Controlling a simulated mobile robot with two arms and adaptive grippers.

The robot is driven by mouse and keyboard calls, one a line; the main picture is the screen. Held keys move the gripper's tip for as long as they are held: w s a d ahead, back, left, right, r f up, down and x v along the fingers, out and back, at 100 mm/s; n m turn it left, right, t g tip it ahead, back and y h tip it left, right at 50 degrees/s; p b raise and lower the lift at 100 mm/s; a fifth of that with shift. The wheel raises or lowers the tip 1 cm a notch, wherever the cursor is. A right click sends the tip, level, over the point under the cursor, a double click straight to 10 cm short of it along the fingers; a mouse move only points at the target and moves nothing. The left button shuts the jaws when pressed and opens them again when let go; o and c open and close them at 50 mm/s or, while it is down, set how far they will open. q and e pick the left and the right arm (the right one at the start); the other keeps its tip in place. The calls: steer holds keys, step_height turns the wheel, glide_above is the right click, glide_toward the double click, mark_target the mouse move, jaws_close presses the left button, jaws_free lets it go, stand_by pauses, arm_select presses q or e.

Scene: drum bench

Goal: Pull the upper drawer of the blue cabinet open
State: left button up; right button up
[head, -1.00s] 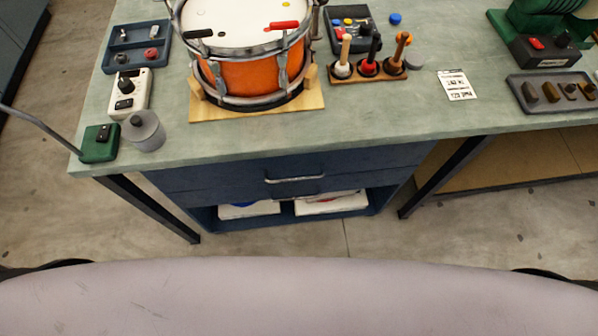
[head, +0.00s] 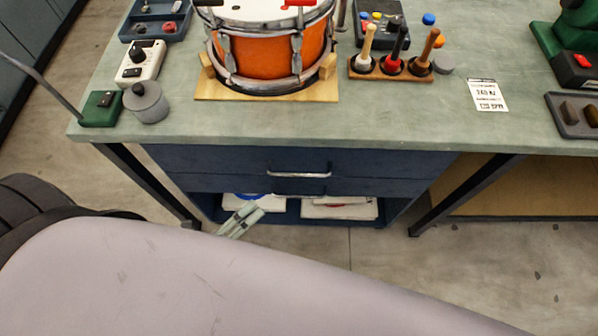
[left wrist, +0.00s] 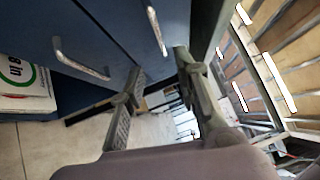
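The blue cabinet (head: 405,165) stands under the bench, its upper drawer (head: 215,160) looking shut. The upper drawer's silver bar handle (head: 298,174) shows at the front; in the left wrist view this handle (left wrist: 156,28) is near the top. The lower drawer's handle (left wrist: 82,62) is left of it there. My left gripper (head: 243,217) is low in front of the cabinet, left of and below the handle. In the left wrist view its fingers (left wrist: 160,62) are apart with nothing between them, short of the upper handle. My right gripper is out of view.
White boxes (head: 338,208) sit on the open shelf below the drawers. Bench legs (head: 150,185) flank the cabinet. A drum (head: 268,55) and mallets (head: 395,50) stand on the bench top. The floor right of centre is clear.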

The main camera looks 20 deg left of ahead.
mark_target(297, 174)
arm_select(q)
steer(key=p+x, duration=0.1)
steer(key=x, duration=1.3)
steer(key=shift+w+d+f, duration=0.15)
steer(key=shift+w+d, duration=0.1)
steer(key=shift+w, duration=0.1)
steer(key=shift+c, duration=0.4)
jaws_close()
